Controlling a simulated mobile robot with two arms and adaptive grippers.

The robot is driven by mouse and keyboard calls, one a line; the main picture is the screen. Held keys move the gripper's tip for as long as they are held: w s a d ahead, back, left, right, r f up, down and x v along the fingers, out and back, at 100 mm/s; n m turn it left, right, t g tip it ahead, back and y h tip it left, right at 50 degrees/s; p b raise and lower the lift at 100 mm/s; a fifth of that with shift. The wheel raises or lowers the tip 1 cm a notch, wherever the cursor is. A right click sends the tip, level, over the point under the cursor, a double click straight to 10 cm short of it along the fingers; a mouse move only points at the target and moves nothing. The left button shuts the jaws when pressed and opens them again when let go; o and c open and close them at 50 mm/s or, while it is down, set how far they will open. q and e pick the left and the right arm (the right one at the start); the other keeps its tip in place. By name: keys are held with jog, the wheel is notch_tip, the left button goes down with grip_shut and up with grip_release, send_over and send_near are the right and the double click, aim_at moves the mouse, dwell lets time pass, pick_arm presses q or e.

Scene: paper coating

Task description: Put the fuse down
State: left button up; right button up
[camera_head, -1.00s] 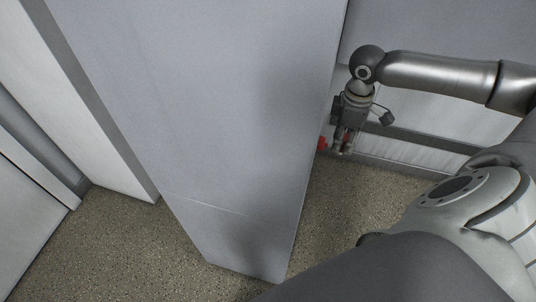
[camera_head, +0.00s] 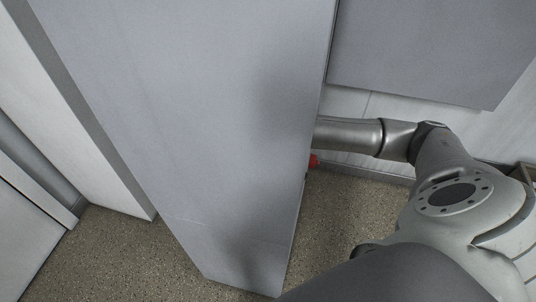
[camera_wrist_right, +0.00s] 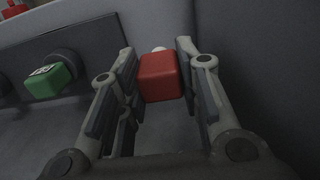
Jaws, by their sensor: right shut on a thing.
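The red block-shaped fuse (camera_wrist_right: 161,78) is between the two fingers of my right gripper (camera_wrist_right: 157,58) in the right wrist view. The gripper is shut on it. A small pale round part shows just beyond the fuse. In the head view my right forearm passes behind the tall grey panel, which hides the gripper. My left gripper is in neither view.
The tall grey panel (camera_head: 200,120) stands in front of my right forearm. A small red thing (camera_head: 314,160) shows at its edge. A green block (camera_wrist_right: 48,80) sits on a dark round mount at left. Speckled floor (camera_head: 340,215) is bare.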

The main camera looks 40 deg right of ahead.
jog(key=shift+d+f, duration=0.1)
jog(key=shift+f, duration=0.7)
notch_tip(320, 180, down, 3)
jog(key=shift+s+f+p, duration=0.1)
jog(key=shift+p, duration=0.5)
jog(key=shift+a+f, duration=0.2)
jog(key=shift+f, duration=0.15)
jog(key=o, duration=0.7)
jog(key=shift+f, duration=0.1)
jog(key=shift+o, duration=0.2)
notch_tip(320, 180, up, 12)
jog(key=shift+r+b, duration=0.15)
jog(key=shift+b, duration=0.55)
